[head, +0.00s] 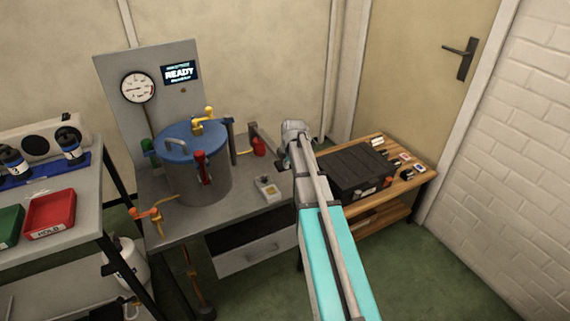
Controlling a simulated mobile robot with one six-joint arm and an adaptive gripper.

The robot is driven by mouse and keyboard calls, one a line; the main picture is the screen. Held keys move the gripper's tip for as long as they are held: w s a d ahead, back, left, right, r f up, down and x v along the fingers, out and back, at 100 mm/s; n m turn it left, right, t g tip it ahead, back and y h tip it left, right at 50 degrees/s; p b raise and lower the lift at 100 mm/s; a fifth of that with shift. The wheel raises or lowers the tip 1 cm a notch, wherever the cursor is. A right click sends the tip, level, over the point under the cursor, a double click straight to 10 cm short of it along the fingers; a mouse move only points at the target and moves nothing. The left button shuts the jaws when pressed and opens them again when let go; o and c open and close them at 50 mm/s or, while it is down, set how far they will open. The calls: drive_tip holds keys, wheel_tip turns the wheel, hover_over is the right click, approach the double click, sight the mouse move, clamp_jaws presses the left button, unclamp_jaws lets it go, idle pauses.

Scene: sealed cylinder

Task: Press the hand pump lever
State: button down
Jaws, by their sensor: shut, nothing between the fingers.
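A steel cylinder (205,180) with a blue lid (190,140) stands on the grey bench. A yellow valve (203,120) tops it and a red-handled clamp (202,167) is on its front. A small red part (259,146) sits behind and right of the cylinder, beside a grey bar; I cannot tell whether this is the hand pump and its lever. My gripper (284,161) is right of the cylinder, above the bench's right end, small and partly hidden by my wrist. It looks shut and empty, apart from the cylinder. Contact with the grey bar is unclear.
A gauge (138,87) and a READY display (180,73) are on the back panel. An orange valve (152,213) is at the bench's left front. A small white device (267,189) lies on the bench. A black case (349,172) sits on the wooden table at right.

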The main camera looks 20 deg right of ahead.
drive_tip(key=p+v, duration=0.9)
drive_tip(key=v, duration=0.1)
drive_tip(key=shift+s, duration=0.35)
drive_tip(key=shift+a, duration=0.1)
idle(0.8)
drive_tip(key=s+a+r+m+g+p, duration=0.1)
drive_tip(key=s+a+r+m+p, duration=0.1)
drive_tip(key=s+a+m, duration=0.7)
drive_tip(key=s+a+r+m+g+p, duration=0.1)
drive_tip(key=s+a+m+g+p, duration=0.1)
drive_tip(key=s+a+m, duration=0.7)
drive_tip(key=s+a, duration=0.1)
drive_tip(key=a, duration=0.1)
drive_tip(key=shift+a+r+m, duration=0.3)
drive_tip(key=shift+r, duration=0.1)
idle(1.1)
drive_tip(key=w+d+r+t+p, duration=0.1)
drive_tip(key=w+d+r+p, duration=0.3)
drive_tip(key=w+d, duration=0.6)
drive_tip(key=w+d+r+t+p, duration=0.2)
drive_tip(key=w+d+r+p, duration=0.2)
drive_tip(key=w+d, duration=0.7)
drive_tip(key=shift+w+r, duration=0.25)
drive_tip(key=shift+w, duration=0.95)
